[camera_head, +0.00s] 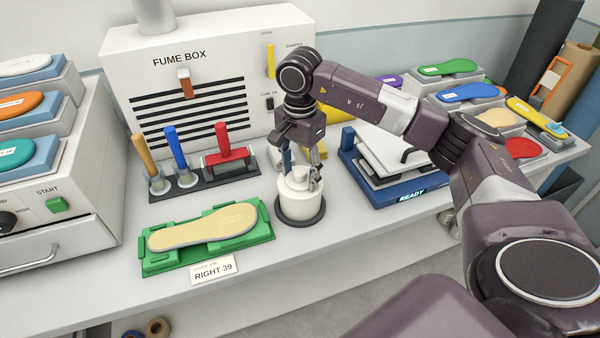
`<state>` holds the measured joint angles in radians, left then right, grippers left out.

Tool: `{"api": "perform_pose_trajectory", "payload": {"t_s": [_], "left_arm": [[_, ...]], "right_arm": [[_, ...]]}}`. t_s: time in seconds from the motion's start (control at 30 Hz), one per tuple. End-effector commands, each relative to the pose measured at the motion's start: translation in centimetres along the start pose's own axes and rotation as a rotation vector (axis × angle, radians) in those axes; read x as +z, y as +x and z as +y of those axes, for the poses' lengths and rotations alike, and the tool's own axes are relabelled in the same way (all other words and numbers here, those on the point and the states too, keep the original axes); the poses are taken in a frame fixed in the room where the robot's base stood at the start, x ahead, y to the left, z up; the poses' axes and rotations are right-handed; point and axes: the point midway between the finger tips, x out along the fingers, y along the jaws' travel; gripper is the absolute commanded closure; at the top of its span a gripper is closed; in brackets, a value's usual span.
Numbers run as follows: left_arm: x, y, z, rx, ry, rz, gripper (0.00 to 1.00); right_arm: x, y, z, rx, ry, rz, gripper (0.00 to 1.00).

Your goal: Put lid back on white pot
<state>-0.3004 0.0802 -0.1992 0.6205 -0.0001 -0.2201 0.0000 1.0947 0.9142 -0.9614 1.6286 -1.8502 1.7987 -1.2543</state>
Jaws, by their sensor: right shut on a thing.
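The white pot (298,208) stands upright on a dark round base (313,219) near the middle of the bench. Its pale lid (291,183) is at the top of the pot. I cannot tell whether it sits flush or hovers slightly. My right gripper (306,178) points down over the pot, shut on the lid, and its fingers partly hide the lid's top. My left gripper is not in view.
A green tray (155,263) with a beige insole (205,228) lies left of the pot. A dark rack (213,182) with colored-handled tools stands behind it. The fume box (205,60) is at the back, and a blue machine (390,193) marked READY is to the right.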

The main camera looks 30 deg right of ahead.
Motion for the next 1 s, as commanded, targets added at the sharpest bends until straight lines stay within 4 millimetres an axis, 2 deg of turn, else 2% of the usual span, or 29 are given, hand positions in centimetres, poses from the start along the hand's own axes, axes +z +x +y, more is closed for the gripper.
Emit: {"api": "perform_pose_trajectory", "payload": {"t_s": [0.3,0.33,0.5,0.7,0.87,1.0], "left_arm": [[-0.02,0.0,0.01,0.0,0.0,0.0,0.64],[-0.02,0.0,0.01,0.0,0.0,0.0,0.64],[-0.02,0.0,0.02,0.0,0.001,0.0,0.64],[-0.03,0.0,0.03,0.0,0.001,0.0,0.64],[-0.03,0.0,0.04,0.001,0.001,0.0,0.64],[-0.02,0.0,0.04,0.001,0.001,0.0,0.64]], "right_arm": [[-0.01,-0.02,0.0,0.0,0.0,0.0,0.7],[-0.01,-0.02,0.01,0.0,0.0,0.0,0.48],[-0.01,-0.02,0.0,0.0,0.0,0.0,0.29],[0.0,-0.01,0.01,0.0,0.0,0.0,0.29],[0.0,0.0,0.01,0.0,0.0,0.0,0.12],[0.0,0.0,0.01,0.0,0.0,0.0,0.12]]}}
